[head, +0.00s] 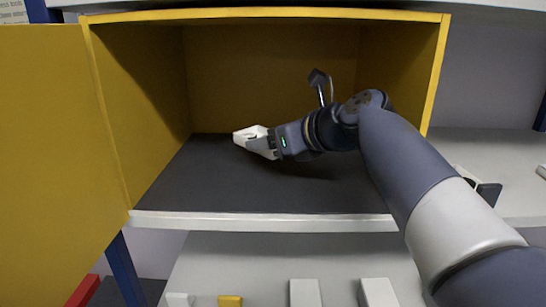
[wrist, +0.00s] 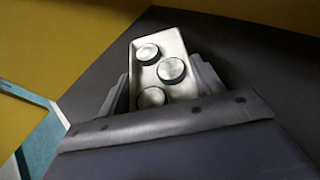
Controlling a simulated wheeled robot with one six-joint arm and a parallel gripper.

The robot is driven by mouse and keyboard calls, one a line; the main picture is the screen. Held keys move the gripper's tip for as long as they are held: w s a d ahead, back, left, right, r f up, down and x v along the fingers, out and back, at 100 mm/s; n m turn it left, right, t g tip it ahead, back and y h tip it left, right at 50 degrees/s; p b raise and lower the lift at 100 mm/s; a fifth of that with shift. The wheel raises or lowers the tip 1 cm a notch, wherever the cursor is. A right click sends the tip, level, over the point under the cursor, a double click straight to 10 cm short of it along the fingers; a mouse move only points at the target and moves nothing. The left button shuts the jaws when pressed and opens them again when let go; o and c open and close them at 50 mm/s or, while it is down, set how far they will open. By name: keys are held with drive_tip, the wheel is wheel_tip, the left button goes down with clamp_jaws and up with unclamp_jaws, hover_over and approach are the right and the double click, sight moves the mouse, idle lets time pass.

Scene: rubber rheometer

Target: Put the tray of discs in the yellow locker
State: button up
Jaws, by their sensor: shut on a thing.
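The yellow locker (head: 270,14) stands open in the head view, its door swung out to the left. My gripper (head: 254,139) is inside it, low over the dark floor (head: 220,195) toward the back. In the wrist view my gripper (wrist: 163,88) is shut on the small pale tray (wrist: 172,48), one finger on each side. Three round metallic discs (wrist: 172,69) lie in the tray. The tray also shows as a white shape at the gripper's tip in the head view (head: 243,134). Whether the tray touches the floor I cannot tell.
The open door (head: 55,150) is at the left. The locker's right wall (head: 436,75) is close to my arm. The locker floor around the tray is clear. A lower shelf (head: 260,262) holds several small blocks. A grey shelf (head: 485,150) extends to the right.

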sight(273, 172)
wheel_tip(273, 172, down, 4)
drive_tip(key=shift+f, duration=0.1)
drive_tip(key=shift+w+f, duration=0.2)
drive_tip(key=shift+f, duration=0.1)
drive_tip(key=o, duration=1.1)
drive_tip(key=shift+c, duration=0.2)
drive_tip(key=shift+s+r, duration=0.1)
drive_tip(key=shift+r, duration=0.1)
drive_tip(key=b+v, duration=0.1)
drive_tip(key=v, duration=1.1)
drive_tip(key=shift+f, duration=0.1)
